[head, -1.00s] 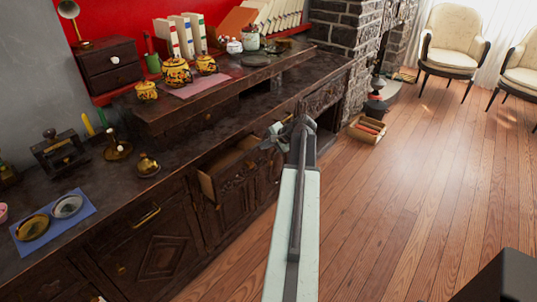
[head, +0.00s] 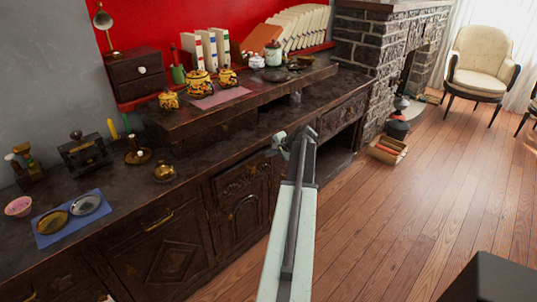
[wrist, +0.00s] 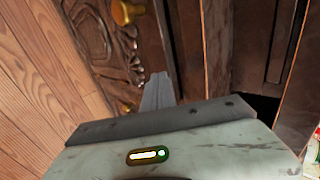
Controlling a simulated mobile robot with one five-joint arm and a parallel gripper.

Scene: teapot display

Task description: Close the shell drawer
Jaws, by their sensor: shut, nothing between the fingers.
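The shell drawer (head: 238,181) is under the countertop in the head view, left of my arm, its carved front looking about flush with the cabinet. In the wrist view a carved wooden front (wrist: 92,38) with a brass knob (wrist: 122,12) lies at the upper left; I take it for the drawer. My gripper (head: 280,139) is at the counter's front edge, right of the drawer. In the wrist view its fingers (wrist: 157,90) are together and empty, beside the carved wood; contact cannot be told. My arm hides part of the cabinet.
The dark countertop (head: 215,150) carries a golden lidded pot (head: 164,172) and a blue mat (head: 64,230) with two dishes. Yellow teapots (head: 200,84) stand on the raised shelf. A box (head: 387,149) sits on the floor near the fireplace.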

